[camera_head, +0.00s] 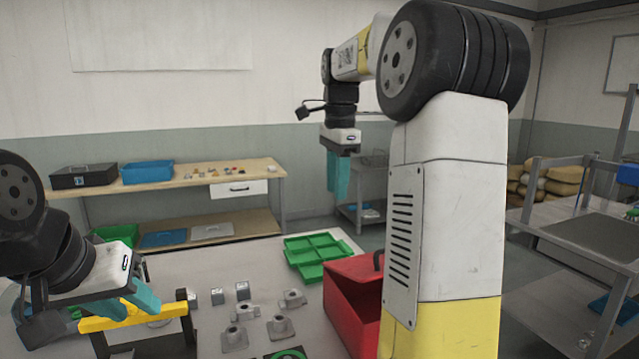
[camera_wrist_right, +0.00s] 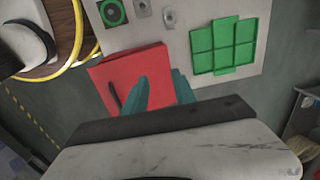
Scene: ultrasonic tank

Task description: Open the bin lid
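The red bin (camera_head: 350,277) stands at the table's right edge in the head view, its right part hidden behind my right arm. Its red lid (camera_wrist_right: 110,72) looks shut in the right wrist view. My left gripper (camera_head: 130,303) is open and empty by a yellow and black stand.
The yellow and black stand (camera_head: 137,318) is at the table's left. Several grey metal parts (camera_head: 281,327) and a green compartment tray (camera_head: 313,254) lie on the white table (camera_head: 185,262). A wooden bench (camera_head: 225,178) is behind; a grey rack (camera_head: 590,235) is at right.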

